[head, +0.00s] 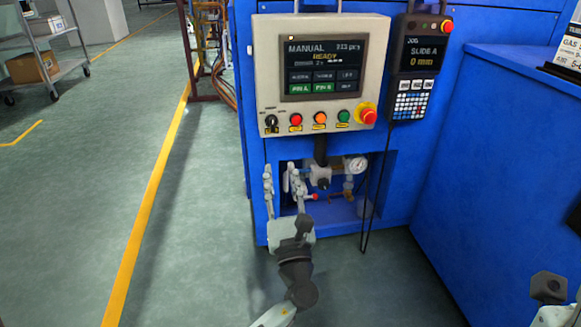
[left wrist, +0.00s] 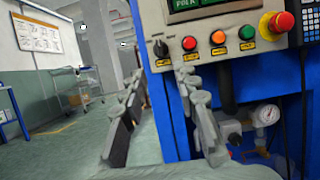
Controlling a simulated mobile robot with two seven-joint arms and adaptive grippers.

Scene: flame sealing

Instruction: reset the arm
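My left gripper (head: 280,176) reaches in from the bottom of the head view, in front of the blue machine (head: 460,170). Its two grey fingers stand apart with nothing between them. In the left wrist view the fingers (left wrist: 162,76) also show spread and empty, below the control panel. The right finger is in front of the valve recess; I cannot tell whether it touches anything. Part of my right arm shows at the bottom right of the head view, but its gripper is out of sight.
The control panel (head: 268,90) has a lit screen, coloured buttons and a red emergency stop. A hand pendant (head: 420,60) hangs beside it. The recess below holds pipes and a gauge (head: 356,164). A cart (head: 45,40) stands far left; the floor between is clear.

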